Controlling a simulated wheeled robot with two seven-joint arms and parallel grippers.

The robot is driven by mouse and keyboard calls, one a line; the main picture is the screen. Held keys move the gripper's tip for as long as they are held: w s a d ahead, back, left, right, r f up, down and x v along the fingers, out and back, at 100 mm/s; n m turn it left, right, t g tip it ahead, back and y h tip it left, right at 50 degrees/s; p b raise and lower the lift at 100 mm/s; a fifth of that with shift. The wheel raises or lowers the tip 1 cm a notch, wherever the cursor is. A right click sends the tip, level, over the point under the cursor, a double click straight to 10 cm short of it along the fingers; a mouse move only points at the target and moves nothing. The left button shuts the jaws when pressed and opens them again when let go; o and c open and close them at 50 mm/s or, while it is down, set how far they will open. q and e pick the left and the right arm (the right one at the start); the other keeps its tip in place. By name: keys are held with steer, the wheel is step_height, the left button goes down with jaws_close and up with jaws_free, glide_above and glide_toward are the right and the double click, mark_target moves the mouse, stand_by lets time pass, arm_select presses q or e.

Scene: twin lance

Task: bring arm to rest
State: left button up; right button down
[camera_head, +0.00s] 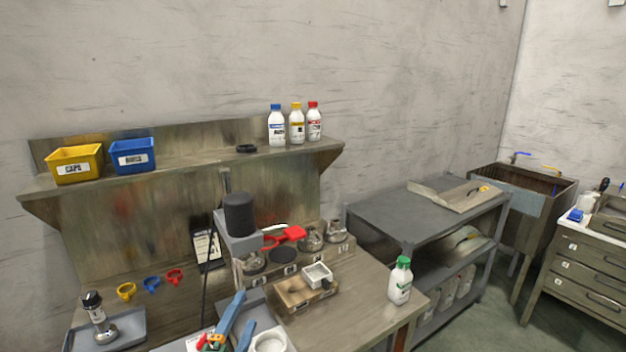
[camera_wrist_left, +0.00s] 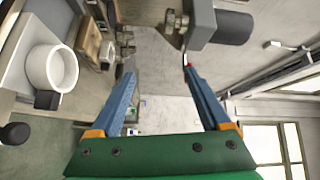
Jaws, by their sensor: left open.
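My left gripper (camera_head: 243,308) shows at the bottom of the head view, its blue fingers pointing up over the front of the bench (camera_head: 365,310). In the left wrist view its two blue fingers (camera_wrist_left: 158,76) are spread apart with nothing between them. The gripper is open and empty. A white cup (camera_head: 270,342) is close to its right in the head view; the white cup (camera_wrist_left: 53,68) is left of the fingers in the wrist view. My right gripper does not show in either view.
A grey stand with a dark cylinder (camera_head: 239,214) rises behind the gripper. A green-capped white bottle (camera_head: 400,282) stands on the bench's right part. A grey tray (camera_head: 125,330) is at left. Yellow (camera_head: 75,165) and blue (camera_head: 133,156) bins and several bottles sit on the shelf.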

arm_select(q)
steer(key=s+a+f+n+g+y, duration=0.45)
steer(key=s+f+n+g, duration=0.35)
steer(key=s+f+n, duration=0.45)
steer(key=s+f+n+g+h, duration=0.1)
steer(key=s+f+n+g, duration=0.15)
steer(key=s, duration=0.45)
steer(key=s+f+n+g+h, duration=0.1)
steer(key=s+f+g, duration=0.3)
steer(key=s, duration=0.3)
step_height(320, 180, down, 21)
steer(key=s+g+b, duration=0.1)
steer(key=s+b, duration=0.2)
steer(key=b, duration=0.2)
steer(key=s+a+f+g+b, duration=0.1)
steer(key=s+f+b, duration=0.4)
steer(key=s+f, duration=0.7)
step_height(320, 180, down, 4)
steer(key=shift+s+a+m+g, duration=0.2)
steer(key=shift+a+m+g, duration=0.05)
steer(key=shift+m+g, duration=0.1)
